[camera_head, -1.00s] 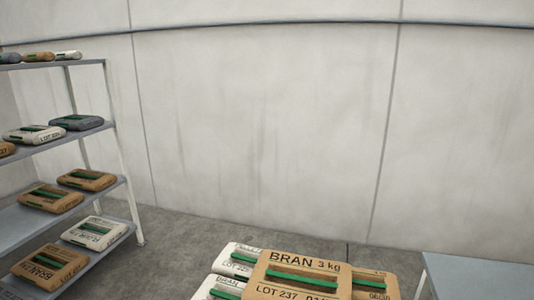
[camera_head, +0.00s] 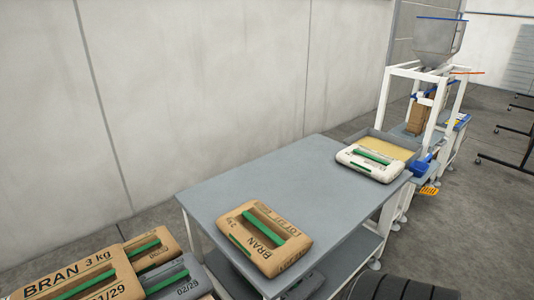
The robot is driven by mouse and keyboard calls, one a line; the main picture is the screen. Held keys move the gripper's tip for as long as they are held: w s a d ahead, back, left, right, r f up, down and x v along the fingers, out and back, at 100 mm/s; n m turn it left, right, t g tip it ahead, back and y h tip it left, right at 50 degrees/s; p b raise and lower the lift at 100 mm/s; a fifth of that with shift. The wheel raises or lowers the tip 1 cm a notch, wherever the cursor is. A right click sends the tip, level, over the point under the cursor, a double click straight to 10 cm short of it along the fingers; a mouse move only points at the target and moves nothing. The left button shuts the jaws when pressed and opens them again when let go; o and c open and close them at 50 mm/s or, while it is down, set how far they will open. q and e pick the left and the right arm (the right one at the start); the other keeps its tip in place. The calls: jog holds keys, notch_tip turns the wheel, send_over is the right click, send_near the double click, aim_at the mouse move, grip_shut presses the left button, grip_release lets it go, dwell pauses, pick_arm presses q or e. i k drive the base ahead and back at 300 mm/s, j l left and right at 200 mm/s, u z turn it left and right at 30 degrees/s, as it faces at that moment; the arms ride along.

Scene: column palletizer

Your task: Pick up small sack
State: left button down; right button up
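A small brown bran sack (camera_head: 262,238) with a green strip lies flat on the near part of the grey table (camera_head: 232,192). A small white sack (camera_head: 377,160) with a green strip lies at the table's far right corner, beside a tray of yellowish material. More sacks lie stacked at the lower left: a large-lettered brown bran sack (camera_head: 78,280), a smaller brown one (camera_head: 152,247) and a grey one (camera_head: 180,278). Neither of my grippers is in view.
A filling machine with a grey hopper (camera_head: 436,42) and white frame stands beyond the table. The table has a lower shelf with a dark sack partly visible. The tabletop between the two sacks is clear. Dark racks stand at the far right.

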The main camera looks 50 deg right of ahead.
aim_at(269, 241)
jog(key=z, duration=1.65)
